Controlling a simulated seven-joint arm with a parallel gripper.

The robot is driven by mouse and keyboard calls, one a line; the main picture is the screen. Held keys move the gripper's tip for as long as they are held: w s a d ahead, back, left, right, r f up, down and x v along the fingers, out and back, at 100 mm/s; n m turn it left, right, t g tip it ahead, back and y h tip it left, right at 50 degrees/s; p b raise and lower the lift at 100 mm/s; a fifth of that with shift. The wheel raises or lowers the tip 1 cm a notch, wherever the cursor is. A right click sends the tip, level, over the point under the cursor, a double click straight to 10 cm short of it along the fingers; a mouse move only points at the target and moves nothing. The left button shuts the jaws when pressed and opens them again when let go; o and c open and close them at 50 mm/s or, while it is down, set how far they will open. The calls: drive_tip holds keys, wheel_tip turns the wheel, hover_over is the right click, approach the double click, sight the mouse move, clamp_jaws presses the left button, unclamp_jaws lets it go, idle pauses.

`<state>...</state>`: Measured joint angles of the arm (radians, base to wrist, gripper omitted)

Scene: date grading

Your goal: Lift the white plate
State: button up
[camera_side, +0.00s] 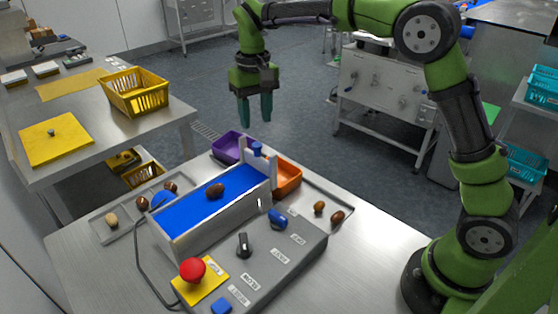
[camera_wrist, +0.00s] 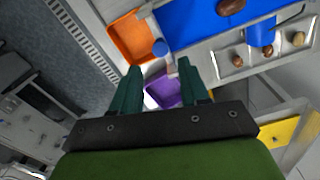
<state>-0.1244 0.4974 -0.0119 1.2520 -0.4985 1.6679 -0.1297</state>
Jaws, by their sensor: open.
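A pale white upright plate (camera_side: 258,163) stands across the far end of the blue belt (camera_side: 205,207), between two white posts. A blue knob (camera_side: 257,150) is at its top. The knob also shows in the wrist view (camera_wrist: 160,47), just beyond my fingertips, with little of the plate visible there. My gripper (camera_side: 255,118) points down above the plate end of the belt, apart from it. Its two green fingers are open and empty, and they also show in the wrist view (camera_wrist: 158,70). A brown date (camera_side: 215,191) lies on the belt.
A purple bin (camera_side: 226,148) and an orange bin (camera_side: 288,178) flank the belt end. A control panel with a red button (camera_side: 192,270) is in front. A metal tray (camera_side: 124,228) holds dates at left. Two dates (camera_side: 337,217) (camera_side: 319,207) lie at right.

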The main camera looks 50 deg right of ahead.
sight(257, 144)
wheel_tip(257, 144, down, 7)
drive_tip(key=shift+f, duration=0.2)
clamp_jaws()
idle(0.3)
